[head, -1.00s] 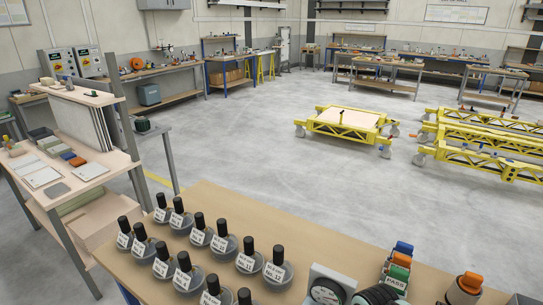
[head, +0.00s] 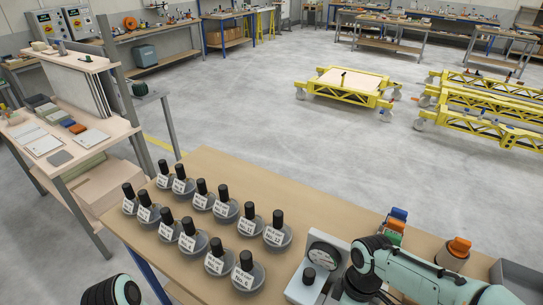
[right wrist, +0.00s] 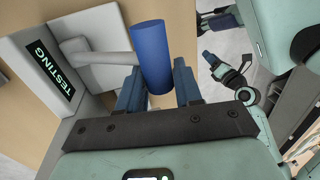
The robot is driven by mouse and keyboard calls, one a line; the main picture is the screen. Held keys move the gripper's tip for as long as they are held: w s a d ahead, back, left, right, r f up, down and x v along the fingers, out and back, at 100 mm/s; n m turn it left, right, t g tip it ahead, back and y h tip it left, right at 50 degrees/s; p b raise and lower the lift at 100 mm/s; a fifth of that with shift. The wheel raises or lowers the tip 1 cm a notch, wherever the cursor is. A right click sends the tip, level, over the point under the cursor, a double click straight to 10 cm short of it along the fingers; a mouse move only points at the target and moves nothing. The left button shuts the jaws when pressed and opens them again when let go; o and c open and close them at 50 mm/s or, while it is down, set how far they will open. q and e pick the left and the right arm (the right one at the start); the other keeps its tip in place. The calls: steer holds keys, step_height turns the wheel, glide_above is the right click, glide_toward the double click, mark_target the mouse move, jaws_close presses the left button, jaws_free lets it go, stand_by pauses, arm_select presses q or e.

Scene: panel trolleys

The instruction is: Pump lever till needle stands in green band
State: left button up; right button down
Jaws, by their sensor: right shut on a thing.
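The pump unit (head: 305,291) is a grey box at the front of the bench, with a round dial gauge (head: 323,257) standing on it. The needle and the green band are too small to read. In the right wrist view, the lever has a grey arm (right wrist: 99,59) ending in a blue handle (right wrist: 152,58). My right gripper (right wrist: 157,87) is shut on this handle, one finger on each side. In the head view my right forearm hides that gripper and the lever. My left gripper (right wrist: 217,66) seems to show small in the right wrist view; its opening is unclear.
Several black-topped, labelled flasks (head: 220,201) stand on the bench left of the pump. An orange-capped bottle (head: 459,246) and a rack with coloured tops (head: 396,226) stand behind my right arm. A sign reading TESTING (right wrist: 50,71) is beside the lever.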

steer(key=c, duration=0.9)
jaws_free()
steer(key=shift+w+d+f, duration=0.1)
steer(key=shift+w+f, duration=0.05)
steer(key=shift+f, duration=0.15)
steer(key=shift+s+r, duration=0.1)
steer(key=shift+s, duration=0.35)
steer(key=shift+w, duration=0.2)
steer(key=shift+r+p, duration=0.35)
steer(key=shift+r, duration=0.35)
steer(key=shift+p+v, duration=0.5)
steer(key=shift+v, duration=0.3)
steer(key=shift+p+v, duration=0.7)
steer(key=shift+v, duration=0.5)
steer(key=shift+w+d+r, duration=0.1)
steer(key=shift+w+r, duration=0.15)
steer(key=shift+r, duration=0.2)
steer(key=shift+v, duration=0.85)
arm_select(q)
steer(key=shift+t, duration=0.3)
steer(key=shift+w+r, duration=1.8)
steer(key=shift+r, duration=0.05)
arm_select(e)
steer(key=shift+s+v, duration=0.1)
steer(key=shift+v, duration=1.2)
steer(key=shift+s+v, duration=0.15)
steer(key=shift+v, duration=1.2)
